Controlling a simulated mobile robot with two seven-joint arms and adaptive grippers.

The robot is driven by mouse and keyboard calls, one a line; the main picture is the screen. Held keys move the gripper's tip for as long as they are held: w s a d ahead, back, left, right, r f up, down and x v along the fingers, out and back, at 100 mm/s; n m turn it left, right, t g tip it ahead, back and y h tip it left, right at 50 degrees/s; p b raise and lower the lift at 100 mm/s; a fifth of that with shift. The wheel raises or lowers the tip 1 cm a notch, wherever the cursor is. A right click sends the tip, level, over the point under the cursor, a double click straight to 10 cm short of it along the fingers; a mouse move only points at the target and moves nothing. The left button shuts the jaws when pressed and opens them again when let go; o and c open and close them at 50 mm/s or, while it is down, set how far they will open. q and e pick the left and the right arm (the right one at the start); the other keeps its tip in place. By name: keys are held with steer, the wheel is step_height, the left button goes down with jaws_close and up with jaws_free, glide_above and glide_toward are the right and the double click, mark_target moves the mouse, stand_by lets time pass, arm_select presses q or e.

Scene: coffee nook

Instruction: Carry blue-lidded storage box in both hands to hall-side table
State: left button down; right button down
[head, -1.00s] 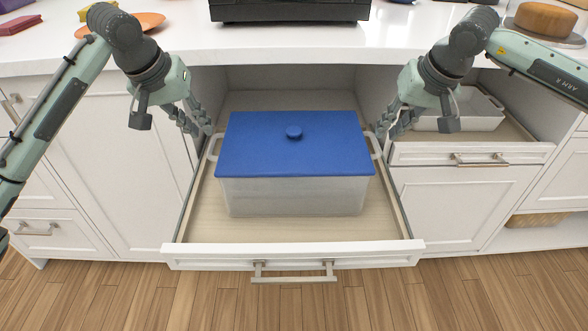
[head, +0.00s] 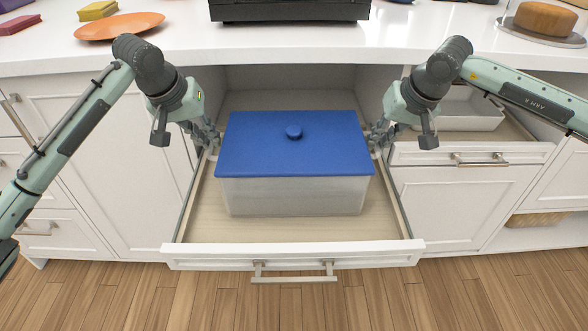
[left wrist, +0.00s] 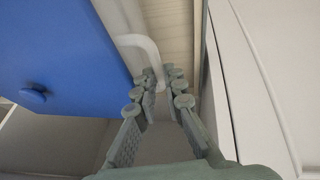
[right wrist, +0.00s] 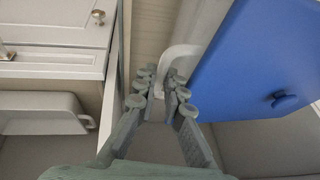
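The storage box (head: 290,198) has clear walls and a blue lid (head: 260,150) with a round knob. It stands level in a pulled-out drawer, with a pale loop handle at each end. My left gripper (head: 211,138) is at the left handle, and in the left wrist view its fingers look closed around that handle (left wrist: 136,42). My right gripper (head: 377,138) is at the right handle, and in the right wrist view its fingers look closed around that handle (right wrist: 184,52). The fingertips partly hide the contact. The hall-side table is not in view.
The drawer (head: 295,250) has a white front and low side walls close to both grippers. The white counter (head: 420,38) above carries an orange plate (head: 120,26), a dark appliance (head: 290,10) and a covered cake (head: 545,18). A smaller open drawer (head: 472,153) holds a white tray (head: 470,115).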

arm_select(q)
steer(key=shift+r, duration=0.15)
arm_select(e)
steer(key=shift+r, duration=0.1)
